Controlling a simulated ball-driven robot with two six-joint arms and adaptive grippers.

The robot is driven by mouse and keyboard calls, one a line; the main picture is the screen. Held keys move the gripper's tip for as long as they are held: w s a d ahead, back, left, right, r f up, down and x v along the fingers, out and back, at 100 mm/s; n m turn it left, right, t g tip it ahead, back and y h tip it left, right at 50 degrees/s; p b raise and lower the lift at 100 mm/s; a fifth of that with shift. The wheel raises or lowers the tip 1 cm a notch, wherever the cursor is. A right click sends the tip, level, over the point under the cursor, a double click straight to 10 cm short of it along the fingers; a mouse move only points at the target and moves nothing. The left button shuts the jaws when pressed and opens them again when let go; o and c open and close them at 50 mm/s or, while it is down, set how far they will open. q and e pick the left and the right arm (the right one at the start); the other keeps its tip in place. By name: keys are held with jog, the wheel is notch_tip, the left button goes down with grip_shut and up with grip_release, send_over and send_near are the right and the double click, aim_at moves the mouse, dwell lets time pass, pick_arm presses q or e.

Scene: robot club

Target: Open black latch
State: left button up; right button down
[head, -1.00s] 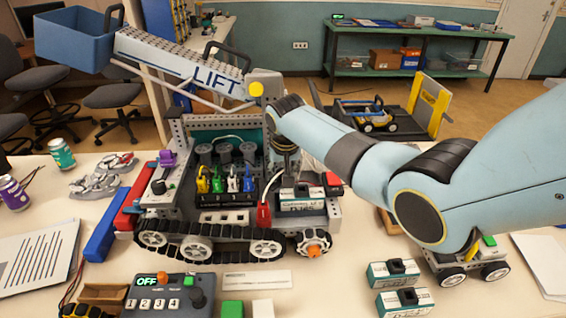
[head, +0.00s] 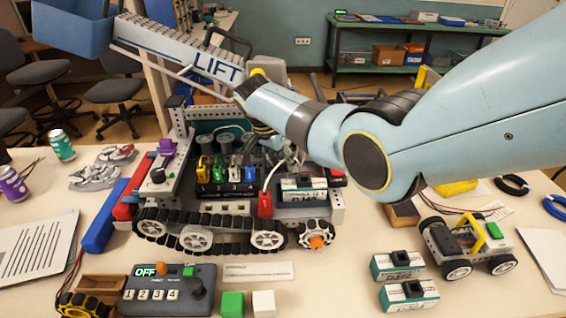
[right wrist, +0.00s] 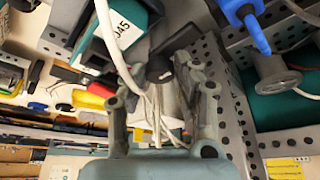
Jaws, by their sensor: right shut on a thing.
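The black latch (right wrist: 160,68) appears as a small dark piece between the fingertips of my right gripper (right wrist: 152,85) in the right wrist view. The gripper is shut on it. In the head view my right gripper (head: 290,154) is at the tracked robot (head: 182,222), just behind a teal and white battery block (head: 304,190); my arm partly covers it, and the latch cannot be made out there. White cables (right wrist: 125,60) run between and past the fingers. My left gripper is not in view.
The LIFT arm (head: 178,50) and its blue bin (head: 72,28) rise above the tracked robot. A small wheeled car (head: 468,247) and two battery blocks (head: 398,266) stand at right. A control box (head: 168,290) is in front. Table stays clear at front right.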

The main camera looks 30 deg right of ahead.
jog(key=shift+m, duration=0.3)
dwell(0.4)
jog(key=c, duration=1)
grip_release()
jog(key=shift+r, duration=0.1)
jog(key=w+v, duration=0.1)
jog(key=v, duration=1)
jog(key=shift+s+a+r, duration=0.2)
jog(key=shift+s+r, duration=0.2)
jog(key=shift+r, duration=0.05)
